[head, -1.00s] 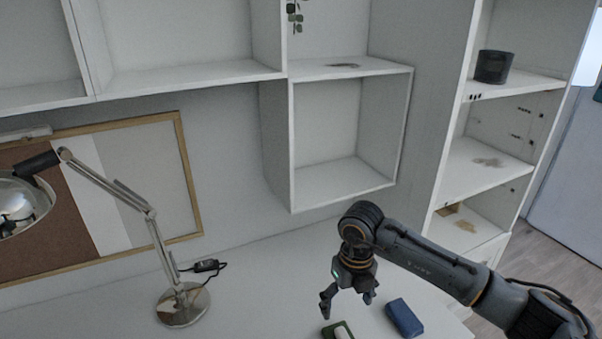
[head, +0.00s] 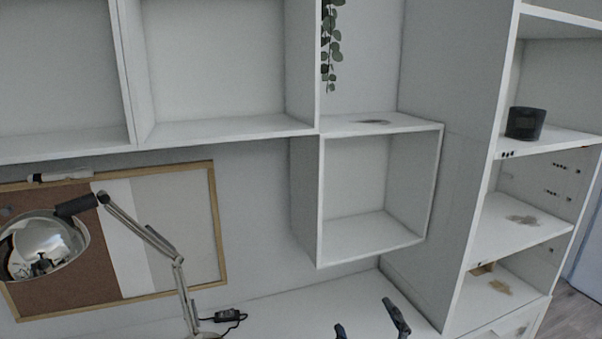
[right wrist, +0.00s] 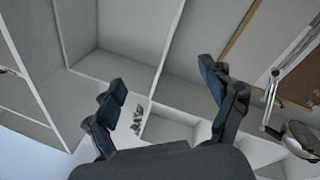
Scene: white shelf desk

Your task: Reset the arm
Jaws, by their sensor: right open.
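My right gripper shows at the bottom edge of the head view (head: 372,322), where only its dark finger parts are in the picture. In the right wrist view my right gripper (right wrist: 165,95) is open, its two fingers spread wide with nothing between them. It points toward the white shelving. My left gripper is not in any view.
A metal desk lamp (head: 150,236) stands on the left before a framed board (head: 190,225). An empty white cubby (head: 370,215) hangs above the white desk (head: 300,305). A dark cup (head: 525,123) stands on the right shelf. A plant (head: 331,50) hangs above.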

